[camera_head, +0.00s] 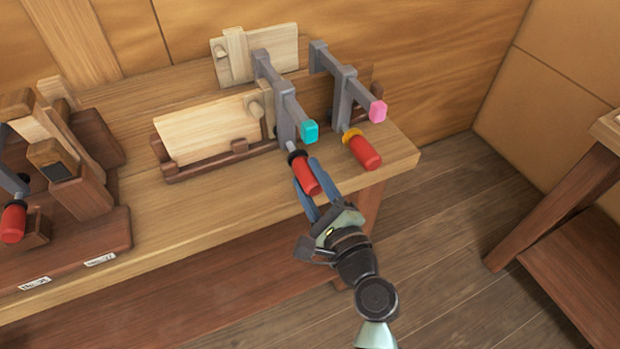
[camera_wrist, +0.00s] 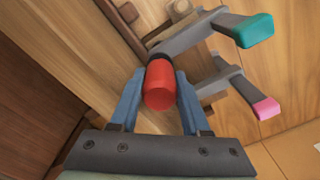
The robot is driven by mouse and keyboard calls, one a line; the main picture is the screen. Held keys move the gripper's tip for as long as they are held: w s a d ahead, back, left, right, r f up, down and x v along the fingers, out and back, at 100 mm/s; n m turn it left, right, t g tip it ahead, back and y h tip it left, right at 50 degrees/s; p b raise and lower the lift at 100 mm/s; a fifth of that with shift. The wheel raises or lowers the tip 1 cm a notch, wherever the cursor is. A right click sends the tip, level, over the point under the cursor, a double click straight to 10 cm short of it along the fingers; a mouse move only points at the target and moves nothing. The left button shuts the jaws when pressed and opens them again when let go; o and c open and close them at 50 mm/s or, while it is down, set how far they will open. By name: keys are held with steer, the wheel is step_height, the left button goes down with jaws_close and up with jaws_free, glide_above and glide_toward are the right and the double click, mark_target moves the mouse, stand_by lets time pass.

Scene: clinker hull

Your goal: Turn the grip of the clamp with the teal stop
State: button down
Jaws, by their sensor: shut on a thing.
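The clamp (camera_head: 283,97) has a grey bar with a teal stop (camera_head: 309,132) at its end and a red grip (camera_head: 305,176) below. My gripper (camera_head: 308,178) has its blue fingers on both sides of this red grip and is shut on it. In the wrist view the red grip (camera_wrist: 160,87) sits between the fingers, and the teal stop (camera_wrist: 255,31) shows at the upper right. A second clamp (camera_head: 342,85) to the right has a pink stop (camera_head: 377,110), a yellow collar and its own red grip (camera_head: 362,151).
The clamps stand at a wooden bench (camera_head: 230,205) by pale boards (camera_head: 210,128). A dark wooden fixture (camera_head: 80,185) with another red grip (camera_head: 13,222) is at the left. A separate wooden table (camera_head: 560,205) stands at the right, with open floor between.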

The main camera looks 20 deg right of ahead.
steer(key=n+b, duration=0.3)
steer(key=n, duration=0.1)
steer(key=shift+f, duration=0.2)
steer(key=shift+r+n+b, duration=0.15)
steer(key=shift+n+b, duration=1.45)
steer(key=shift+n, duration=0.4)
steer(key=shift+r, duration=0.1)
steer(key=shift+c, duration=1.9)
jaws_free()
steer(key=shift+s, duration=0.1)
steer(key=shift+s+f, duration=0.2)
steer(key=shift+s, duration=0.15)
steer(key=s+b, duration=0.1)
steer(key=s, duration=1.1)
